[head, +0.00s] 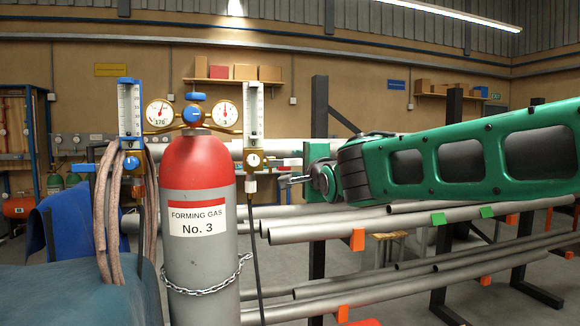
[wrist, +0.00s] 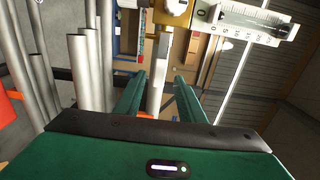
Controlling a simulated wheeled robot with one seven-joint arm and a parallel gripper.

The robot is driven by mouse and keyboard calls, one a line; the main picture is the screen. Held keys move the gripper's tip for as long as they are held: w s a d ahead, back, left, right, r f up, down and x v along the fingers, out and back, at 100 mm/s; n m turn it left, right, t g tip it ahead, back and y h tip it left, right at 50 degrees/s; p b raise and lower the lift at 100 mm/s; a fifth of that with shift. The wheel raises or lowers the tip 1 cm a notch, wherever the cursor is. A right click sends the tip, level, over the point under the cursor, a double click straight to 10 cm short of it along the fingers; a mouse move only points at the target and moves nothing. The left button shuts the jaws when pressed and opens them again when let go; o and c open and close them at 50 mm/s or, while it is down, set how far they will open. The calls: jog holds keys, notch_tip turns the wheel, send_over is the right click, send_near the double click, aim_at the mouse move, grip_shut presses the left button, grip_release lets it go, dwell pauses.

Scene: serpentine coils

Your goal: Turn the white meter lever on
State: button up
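The white meter (head: 254,112) is an upright scaled tube right of the gas cylinder (head: 198,255), with a brass valve body (head: 254,160) below it. A small pale lever (head: 285,162) with some red juts right from that body, roughly level. My gripper (head: 287,181) reaches in from the right, its tips just below the lever. In the wrist view my gripper (wrist: 160,85) has its fingers apart. A pale bar lies between them in the picture; I cannot tell whether it is the lever or touches the fingers. The meter (wrist: 255,22) and brass body (wrist: 178,8) show at the top.
A blue meter (head: 130,110) and two round gauges stand left of the white meter. A dark hose (head: 256,245) hangs below it. A rack of grey pipes (head: 330,226) runs under my arm. Hoses (head: 105,215) hang at the left.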

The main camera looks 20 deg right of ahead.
aim_at(291, 161)
jog(key=w, duration=0.9)
jog(key=shift+w+d, duration=0.1)
jog(key=shift+w, duration=0.15)
grip_shut()
jog(key=shift+d+f, duration=0.1)
jog(key=shift+d, duration=0.05)
